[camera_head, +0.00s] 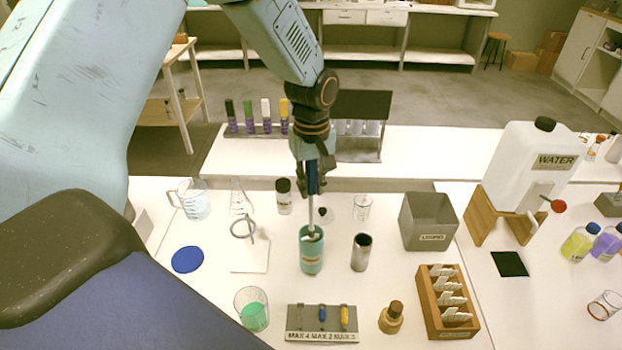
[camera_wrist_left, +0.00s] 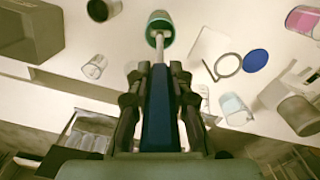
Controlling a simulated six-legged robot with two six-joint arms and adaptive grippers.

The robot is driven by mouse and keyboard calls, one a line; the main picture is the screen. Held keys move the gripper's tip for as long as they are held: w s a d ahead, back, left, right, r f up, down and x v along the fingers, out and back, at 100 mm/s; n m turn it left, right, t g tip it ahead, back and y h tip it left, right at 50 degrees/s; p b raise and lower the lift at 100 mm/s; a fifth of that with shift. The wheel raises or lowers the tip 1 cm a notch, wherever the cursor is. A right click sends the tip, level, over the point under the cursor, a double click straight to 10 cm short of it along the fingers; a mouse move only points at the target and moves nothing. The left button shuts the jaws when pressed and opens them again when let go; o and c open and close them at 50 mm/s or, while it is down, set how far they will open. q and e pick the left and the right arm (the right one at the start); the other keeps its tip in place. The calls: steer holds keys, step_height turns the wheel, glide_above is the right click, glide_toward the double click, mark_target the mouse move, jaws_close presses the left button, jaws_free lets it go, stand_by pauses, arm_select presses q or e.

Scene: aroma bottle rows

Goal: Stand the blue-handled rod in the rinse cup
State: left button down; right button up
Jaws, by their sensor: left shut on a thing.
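My left gripper (camera_head: 313,182) points down above the middle of the table and is shut on the blue handle of the rod (camera_head: 312,177). The handle also shows between the fingers in the left wrist view (camera_wrist_left: 158,110). The rod's pale shaft runs down, nearly upright, to the mouth of a teal cup (camera_head: 311,258), probably the rinse cup. In the left wrist view the shaft meets the opening of this teal cup (camera_wrist_left: 159,38). I cannot tell how deep the tip is inside. The cup stands upright. My right gripper is not in view.
A metal cylinder (camera_head: 361,252) stands close right of the teal cup. A small rack (camera_head: 322,337) with blue and yellow pieces is in front. A beaker with green liquid (camera_head: 252,311), a brown bottle (camera_head: 392,318) and a grey bin (camera_head: 428,222) stand around.

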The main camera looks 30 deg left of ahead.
arm_select(q)
steer(key=shift+f, duration=0.7)
steer(key=shift+s+f+b, duration=0.2)
steer(key=shift+f+b, duration=0.4)
steer(key=shift+f, duration=0.1)
steer(key=shift+w+f+b, duration=0.2)
steer(key=shift+f+b, duration=0.15)
steer(key=shift+f, duration=0.65)
steer(key=shift+s+f+b, duration=0.15)
steer(key=shift+f+b, duration=0.5)
steer(key=shift+f, duration=1.35)
steer(key=c, duration=1.1)
jaws_free()
steer(key=shift+c, duration=0.2)
